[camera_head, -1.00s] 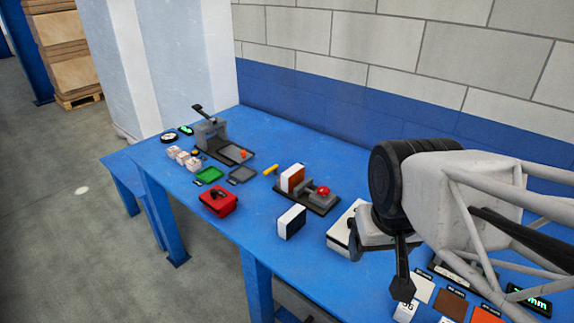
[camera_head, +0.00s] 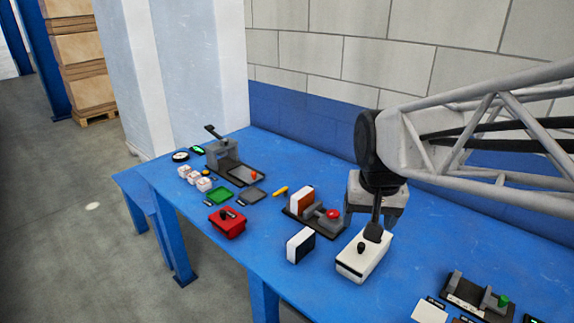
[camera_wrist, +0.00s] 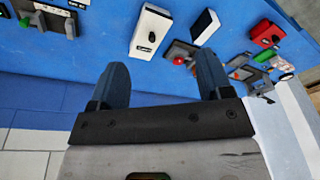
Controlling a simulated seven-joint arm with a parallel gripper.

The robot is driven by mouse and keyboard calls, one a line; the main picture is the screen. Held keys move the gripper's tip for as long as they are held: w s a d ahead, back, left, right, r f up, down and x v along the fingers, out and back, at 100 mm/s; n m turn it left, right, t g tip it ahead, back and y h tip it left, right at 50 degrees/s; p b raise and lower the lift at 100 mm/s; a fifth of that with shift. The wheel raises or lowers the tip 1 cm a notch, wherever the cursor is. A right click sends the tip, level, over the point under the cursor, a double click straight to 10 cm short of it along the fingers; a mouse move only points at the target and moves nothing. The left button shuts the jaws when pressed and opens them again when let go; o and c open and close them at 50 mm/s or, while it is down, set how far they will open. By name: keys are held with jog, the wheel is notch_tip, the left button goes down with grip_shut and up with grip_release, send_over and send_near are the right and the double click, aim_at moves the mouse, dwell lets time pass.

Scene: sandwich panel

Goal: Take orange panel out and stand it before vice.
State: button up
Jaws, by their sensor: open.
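The orange panel (camera_head: 302,199), white on one side with an orange face, stands upright in a dark grey vice (camera_head: 290,211) with a red knob, left of the bench's middle. In the wrist view the vice's red knob (camera_wrist: 178,60) shows between my fingertips, farther off; the orange panel is not clear there, perhaps hidden by the right finger. My gripper (camera_head: 372,236) is open and empty, to the right of the vice, over or near a white box (camera_head: 358,266). In the wrist view my gripper (camera_wrist: 162,72) has its blue-grey fingers wide apart with nothing between them.
A white-and-black block (camera_head: 300,245) stands in front of the vice. A green-knobbed fixture (camera_head: 478,296) is at right. Bench behind the white box is clear.

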jog(key=w+a+m, duration=0.1)
jog(key=w+m, duration=0.1)
jog(key=w, duration=1.1)
jog(key=m+g, duration=0.2)
jog(key=m, duration=0.3)
send_over(303, 192)
jog(key=f, duration=1.9)
jog(key=shift+s+f, duration=0.15)
jog(key=shift+s, duration=0.25)
jog(key=shift+w+f, duration=0.4)
jog(key=shift+f, duration=0.05)
jog(key=shift+f, duration=1.3)
jog(key=shift+f, duration=0.15)
jog(key=shift+s+f, duration=0.1)
jog(key=shift+f, duration=2.35)
